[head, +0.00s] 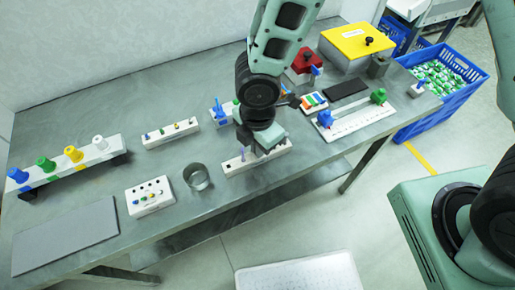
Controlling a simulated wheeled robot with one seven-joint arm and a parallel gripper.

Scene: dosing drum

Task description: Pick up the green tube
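My gripper (256,148) points down over a long white block (270,161) at the table's front edge. My own wrist hides part of that block, and the fingers are too small to tell open from shut. A small bluish peg (242,153) stands on the block beside my gripper. I cannot tell for sure which thing is the green tube. A green capped piece (46,163) stands in a white rack (85,163) at the far left, between blue and yellow ones.
A metal cup (197,177), a white block with small coloured knobs (150,196) and a grey mat (65,246) lie left of my gripper. At right are a ruled rail (354,120), a yellow box (357,40) and a blue crate (440,90).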

